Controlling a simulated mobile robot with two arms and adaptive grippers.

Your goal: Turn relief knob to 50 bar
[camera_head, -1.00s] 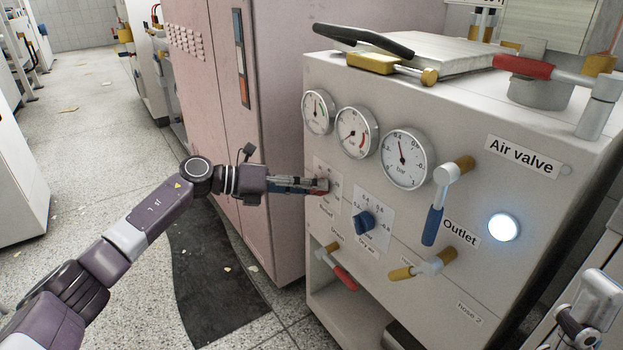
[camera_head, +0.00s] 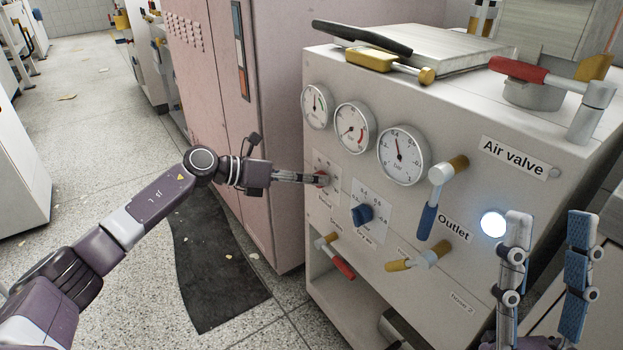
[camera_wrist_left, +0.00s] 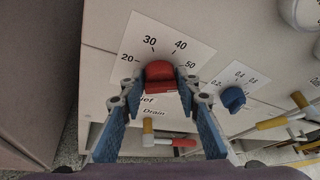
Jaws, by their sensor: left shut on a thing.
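The red relief knob (camera_wrist_left: 160,76) sits on a white dial plate (camera_wrist_left: 187,37) marked 20, 30, 40 and 50 in the left wrist view. In the head view the knob (camera_head: 321,179) is at the left of the panel, mostly hidden by my left gripper (camera_head: 318,179). My left gripper, also in the left wrist view (camera_wrist_left: 160,79), is shut on the knob, one finger on each side. I cannot tell exactly which mark the knob points to. My right gripper (camera_head: 549,217) is open and empty at the lower right, its fingers upright and apart.
A blue knob (camera_head: 362,214) is right of the relief knob. Three gauges (camera_head: 351,128) are above. A blue-handled valve (camera_head: 428,219), a red-handled valve (camera_head: 341,265) and a yellow-handled valve (camera_head: 401,265) stick out. A pink cabinet (camera_head: 215,90) stands behind my left gripper.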

